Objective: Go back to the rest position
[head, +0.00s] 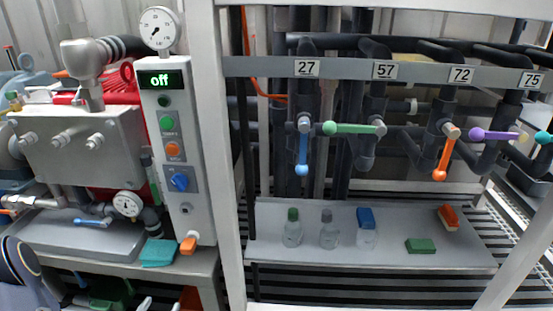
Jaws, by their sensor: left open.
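My left gripper (22,262) shows at the lower left edge of the head view, partly cut off by the frame. It is open, and I see nothing held in it. It is in front of the left bench, apart from the bottles and valves on the right. My right gripper is not in view.
A control box (177,150) reading "off" stands beside a metal pump unit (80,150). On the right, numbered valves with coloured levers (354,128) hang above a grey shelf (300,258) holding bottles (292,230) and a green block (420,245). A white post (232,200) separates both sides.

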